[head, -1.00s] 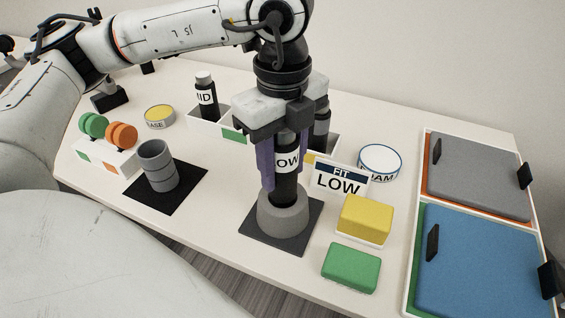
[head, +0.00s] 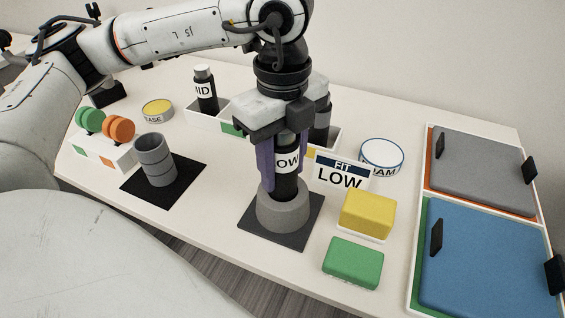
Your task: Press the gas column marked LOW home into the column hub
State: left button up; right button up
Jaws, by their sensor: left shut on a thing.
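The black gas column with a white label reading "OW" (head: 287,162) stands upright with its lower end inside the grey column hub (head: 283,212). How deep it sits inside is hidden by the hub's wall. The hub rests on a dark square mat. My left gripper (head: 284,170) points down from above and is shut on the column, with a purple finger beside it. The "FIT LOW" sign (head: 340,172) stands just right of the column. My right gripper is not in view.
A grey cup (head: 155,160), yellow block (head: 367,212), green block (head: 353,262) and padded trays (head: 475,265) surround the hub.

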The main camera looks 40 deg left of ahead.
pick_arm(q)
jog(key=shift+f+b, duration=1.15)
jog(key=shift+f, duration=0.1)
jog(key=o, duration=1.5)
notch_tip(320, 180, up, 10)
jog(key=shift+r+p, duration=0.15)
jog(key=shift+p, duration=0.55)
